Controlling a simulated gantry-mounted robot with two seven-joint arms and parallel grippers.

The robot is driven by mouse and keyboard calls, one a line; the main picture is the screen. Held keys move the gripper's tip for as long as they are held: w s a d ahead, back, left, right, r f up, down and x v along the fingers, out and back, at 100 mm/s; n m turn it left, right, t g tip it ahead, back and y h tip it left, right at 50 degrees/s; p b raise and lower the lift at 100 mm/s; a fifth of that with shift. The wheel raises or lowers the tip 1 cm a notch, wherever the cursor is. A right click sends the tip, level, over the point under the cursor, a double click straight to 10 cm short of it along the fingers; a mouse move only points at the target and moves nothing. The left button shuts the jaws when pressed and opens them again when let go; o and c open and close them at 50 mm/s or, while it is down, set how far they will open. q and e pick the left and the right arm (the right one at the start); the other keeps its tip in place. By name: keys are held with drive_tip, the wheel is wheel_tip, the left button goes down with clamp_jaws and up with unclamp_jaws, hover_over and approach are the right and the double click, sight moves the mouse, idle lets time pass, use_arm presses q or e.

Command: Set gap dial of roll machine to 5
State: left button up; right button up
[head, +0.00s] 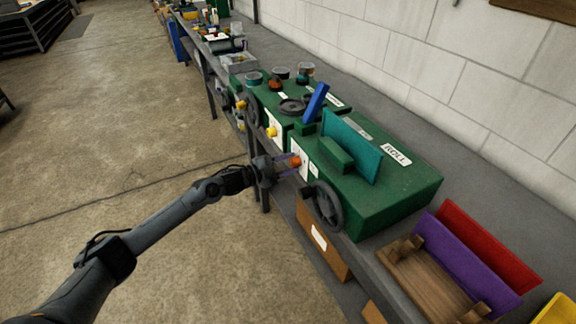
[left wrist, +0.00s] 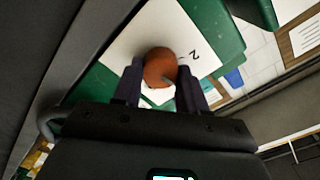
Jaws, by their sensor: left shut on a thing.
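The green roll machine (head: 385,200) stands on the bench, with a "ROLL" label on its top. Its orange gap dial (head: 296,161) sits on a white plate on the front face. The dial also shows in the left wrist view (left wrist: 160,68), with a small pale mark on its lower part. A "2" is legible on the white plate (left wrist: 128,48) beside it; other figures are hidden or too small to read. My left gripper (head: 288,163) is shut on the dial, one finger on each side, as the left wrist view (left wrist: 160,90) shows. My right gripper is not in view.
A black handwheel (head: 327,206) is on the machine's front, right of the dial. A teal panel (head: 351,147) stands on top. Another green machine with a yellow knob (head: 271,132) is to the left. A wooden rack (head: 430,280) holds purple and red panels. The floor in front is clear.

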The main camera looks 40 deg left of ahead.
use_arm(q)
drive_tip(key=m+b, duration=0.1)
drive_tip(key=m, duration=0.2)
drive_tip(key=shift+f+m, duration=0.1)
drive_tip(key=shift+m, duration=0.2)
drive_tip(key=m+b, duration=0.1)
drive_tip(key=m, duration=0.2)
drive_tip(key=shift+m+b, duration=0.3)
drive_tip(key=m+b, duration=0.2)
drive_tip(key=m, duration=0.2)
drive_tip(key=shift+f+m, duration=0.1)
drive_tip(key=shift+m, duration=0.3)
drive_tip(key=shift+m+b, duration=0.3)
drive_tip(key=shift+m, duration=0.4)
drive_tip(key=o, duration=1.1)
drive_tip(key=shift+c, duration=0.2)
drive_tip(key=shift+s, duration=0.15)
